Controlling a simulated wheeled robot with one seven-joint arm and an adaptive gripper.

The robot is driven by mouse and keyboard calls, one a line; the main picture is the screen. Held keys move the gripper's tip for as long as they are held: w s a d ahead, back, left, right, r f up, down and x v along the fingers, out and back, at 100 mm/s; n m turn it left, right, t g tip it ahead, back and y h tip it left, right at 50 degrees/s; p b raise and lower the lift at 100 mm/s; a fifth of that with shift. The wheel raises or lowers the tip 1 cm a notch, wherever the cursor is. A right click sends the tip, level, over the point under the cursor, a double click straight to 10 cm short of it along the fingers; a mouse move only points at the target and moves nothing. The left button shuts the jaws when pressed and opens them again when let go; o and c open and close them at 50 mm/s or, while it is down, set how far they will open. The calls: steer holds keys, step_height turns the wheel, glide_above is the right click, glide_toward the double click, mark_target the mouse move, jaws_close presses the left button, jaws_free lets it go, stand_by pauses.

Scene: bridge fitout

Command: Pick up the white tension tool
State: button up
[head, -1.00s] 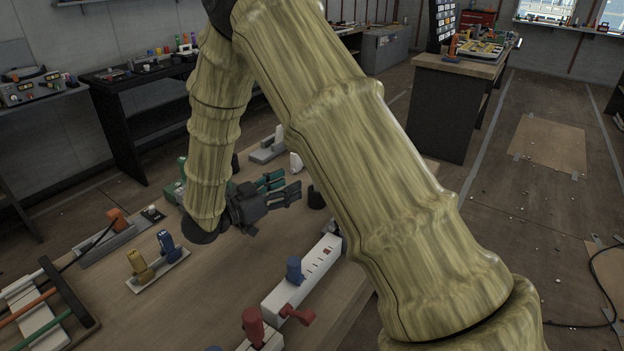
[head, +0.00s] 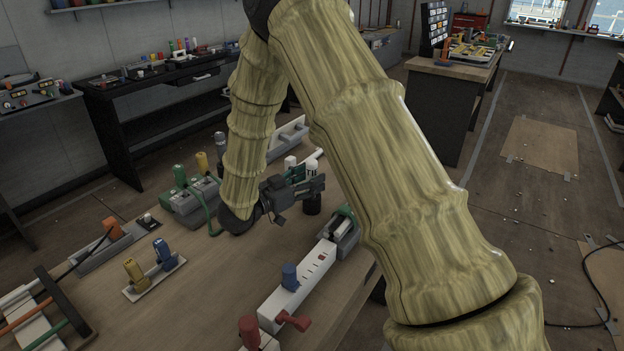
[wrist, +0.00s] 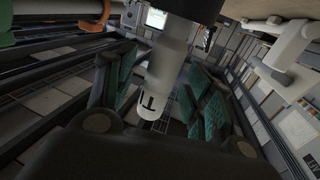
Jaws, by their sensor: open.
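The white tension tool (head: 313,166) shows its white top with a dark letter mark, just beyond my gripper in the head view. Its lower part is hidden behind the fingers, above a dark round holder (head: 312,205). In the wrist view the white tool (wrist: 168,68) lies between the fingers, its "T"-marked end toward the palm. My gripper (head: 300,187) is open, with green pads on its fingers. In the wrist view the gripper (wrist: 162,82) has one finger on each side of the tool, with gaps visible.
A white power strip (head: 297,288) with a blue plug stands nearer on the bench. A grey fixture (head: 340,232) is just right of the gripper. A green-handled item (head: 180,178) with a green cable is to the left.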

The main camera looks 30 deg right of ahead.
mark_target(312, 160)
steer(key=shift+w+d, duration=0.1)
steer(key=shift+d, duration=0.6)
jaws_close()
steer(key=shift+r, duration=5)
steer(key=c, duration=0.7)
jaws_free()
jaws_close()
